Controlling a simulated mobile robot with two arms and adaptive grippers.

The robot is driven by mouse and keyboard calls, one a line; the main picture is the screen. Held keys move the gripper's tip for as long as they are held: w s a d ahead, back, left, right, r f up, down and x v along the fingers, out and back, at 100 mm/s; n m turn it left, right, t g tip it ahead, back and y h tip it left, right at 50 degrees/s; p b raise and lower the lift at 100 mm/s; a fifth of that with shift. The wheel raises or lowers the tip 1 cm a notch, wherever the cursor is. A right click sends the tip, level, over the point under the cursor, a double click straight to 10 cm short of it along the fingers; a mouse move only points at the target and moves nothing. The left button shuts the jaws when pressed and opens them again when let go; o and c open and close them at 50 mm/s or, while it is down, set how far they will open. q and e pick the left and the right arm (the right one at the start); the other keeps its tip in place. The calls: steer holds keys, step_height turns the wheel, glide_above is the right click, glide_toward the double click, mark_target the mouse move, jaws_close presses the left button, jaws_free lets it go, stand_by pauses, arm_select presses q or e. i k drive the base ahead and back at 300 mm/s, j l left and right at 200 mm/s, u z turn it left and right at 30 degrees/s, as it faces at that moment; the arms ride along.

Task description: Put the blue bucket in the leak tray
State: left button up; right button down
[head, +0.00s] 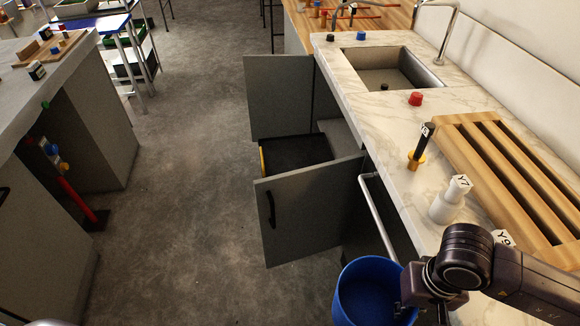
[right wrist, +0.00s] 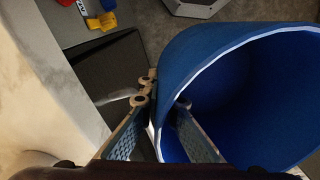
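The blue bucket (head: 366,290) is at the bottom of the head view, beside the front of the sink counter. My right gripper (head: 405,300) is at the bucket's right rim. In the right wrist view the bucket (right wrist: 240,50) fills the right side, its open mouth facing the camera. The gripper's fingers (right wrist: 165,98) straddle the bucket's wall, one outside and one inside, and look closed on it. The leak tray seems to be the black, yellow-edged tray (head: 295,152) low in the open cabinet under the sink; its right part is hidden. My left gripper is out of view.
Two grey cabinet doors stand open, one behind the tray (head: 279,97) and one in front (head: 305,210). A metal rail (head: 378,218) runs along the counter front. A wooden rack (head: 480,150) and bottles (head: 450,199) stand on the counter. The floor (head: 190,180) left of the doors is clear.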

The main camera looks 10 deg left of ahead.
mark_target(290, 165)
steer(key=i+j, duration=0.1)
steer(key=j, duration=0.75)
steer(key=i+j, duration=0.15)
steer(key=j, duration=0.25)
steer(key=i+j, duration=0.7)
steer(key=i+j+z, duration=0.1)
steer(key=i+j, duration=0.65)
steer(key=j, duration=0.15)
